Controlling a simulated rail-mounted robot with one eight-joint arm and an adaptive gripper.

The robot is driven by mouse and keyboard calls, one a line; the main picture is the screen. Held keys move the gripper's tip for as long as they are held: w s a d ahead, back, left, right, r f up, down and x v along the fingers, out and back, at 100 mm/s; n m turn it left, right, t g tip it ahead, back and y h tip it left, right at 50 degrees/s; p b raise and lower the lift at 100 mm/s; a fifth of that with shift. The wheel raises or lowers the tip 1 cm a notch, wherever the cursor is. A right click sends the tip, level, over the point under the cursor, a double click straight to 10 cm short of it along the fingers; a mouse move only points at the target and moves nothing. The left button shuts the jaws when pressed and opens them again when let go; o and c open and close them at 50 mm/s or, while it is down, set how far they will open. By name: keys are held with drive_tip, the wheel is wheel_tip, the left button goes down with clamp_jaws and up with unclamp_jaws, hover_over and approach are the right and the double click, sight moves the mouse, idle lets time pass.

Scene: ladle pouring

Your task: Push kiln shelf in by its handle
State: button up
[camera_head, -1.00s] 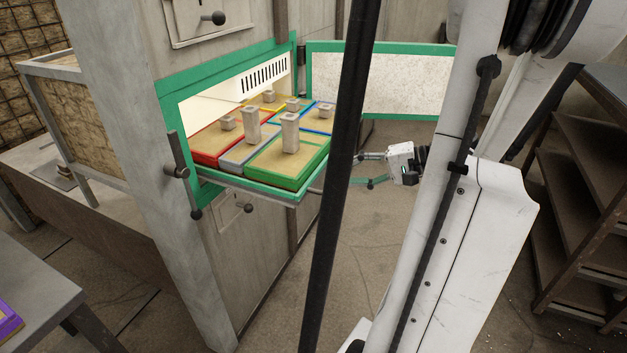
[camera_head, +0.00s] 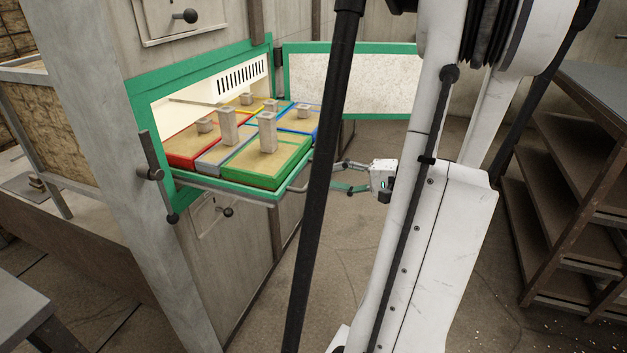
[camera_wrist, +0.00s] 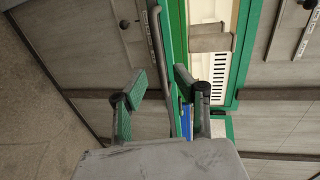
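The kiln shelf (camera_head: 238,192) is a green-edged tray sticking out of the kiln's green-framed opening, loaded with several coloured, sand-filled boxes. Its handle, a grey bar (camera_head: 297,186), runs along the outer edge, partly behind a dark pole. In the wrist view the handle (camera_wrist: 157,62) runs upright, its lower end between the finger pads. My gripper (camera_head: 343,176) is to the right of the shelf, fingers pointing toward it. In the wrist view my gripper (camera_wrist: 158,92) is open, its green pads apart on either side of the handle. I cannot tell whether they touch it.
The kiln door (camera_head: 350,82) stands open behind the shelf, with a green frame. A lever latch (camera_head: 152,172) is on the kiln front. A brown rack (camera_head: 570,185) stands at right, a grey table (camera_head: 22,312) at lower left. The floor between kiln and rack is clear.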

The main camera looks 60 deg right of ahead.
sight(313, 174)
drive_tip(key=shift+b+x, duration=0.55)
drive_tip(key=shift+x, duration=2.65)
clamp_jaws()
